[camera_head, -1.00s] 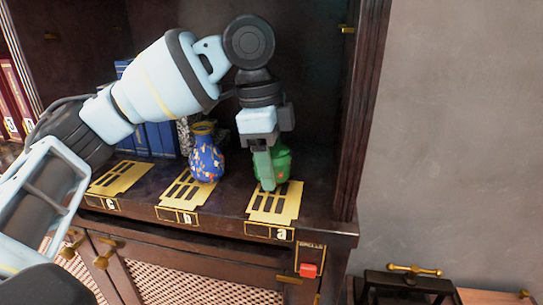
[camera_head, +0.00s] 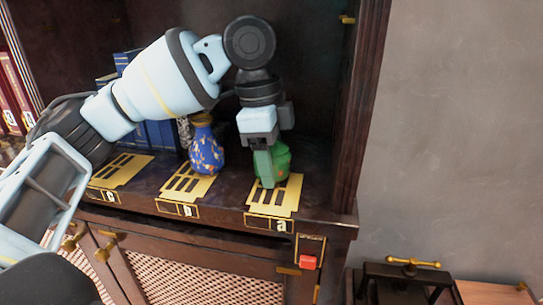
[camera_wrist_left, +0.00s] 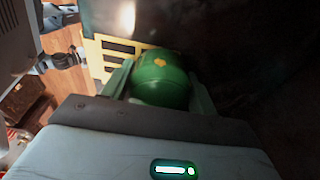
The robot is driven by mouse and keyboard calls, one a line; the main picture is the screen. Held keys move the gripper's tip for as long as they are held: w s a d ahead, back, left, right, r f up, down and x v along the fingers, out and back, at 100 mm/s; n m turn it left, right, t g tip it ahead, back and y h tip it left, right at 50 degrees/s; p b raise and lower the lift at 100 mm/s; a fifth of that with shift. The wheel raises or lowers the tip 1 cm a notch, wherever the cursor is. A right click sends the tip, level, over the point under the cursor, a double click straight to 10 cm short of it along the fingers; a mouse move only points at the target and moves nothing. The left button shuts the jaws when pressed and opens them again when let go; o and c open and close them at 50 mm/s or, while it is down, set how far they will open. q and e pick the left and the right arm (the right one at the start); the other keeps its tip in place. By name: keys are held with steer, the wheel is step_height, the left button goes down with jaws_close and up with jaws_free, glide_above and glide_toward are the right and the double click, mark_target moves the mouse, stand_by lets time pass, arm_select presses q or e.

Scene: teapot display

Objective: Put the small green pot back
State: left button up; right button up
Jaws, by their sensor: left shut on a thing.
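The small green pot (camera_head: 281,159) is at the right end of the cabinet shelf, at the yellow slotted plate marked "a" (camera_head: 285,205). My left gripper (camera_head: 265,170) points down and is shut on the pot, covering its left side in the head view. In the left wrist view the pot (camera_wrist_left: 161,78) sits between the two fingers, with a yellow mark on its rounded side. Whether its base touches the plate or shelf is hidden. My right gripper is not in view.
A blue patterned vase (camera_head: 206,150) stands left of the pot by plate "b" (camera_head: 187,187). Another plate (camera_head: 122,170) farther left is bare. Blue books (camera_head: 160,134) stand behind. The cabinet's dark side post (camera_head: 357,110) is close on the right. A red button (camera_head: 308,262) is below the shelf.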

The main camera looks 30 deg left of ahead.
arm_select(q)
steer(key=o, duration=1.2)
steer(key=r, duration=0.5)
steer(key=a+r, duration=0.1)
steer(key=r, duration=0.1)
steer(key=shift+s+r, duration=0.2)
steer(key=shift+r, duration=0.05)
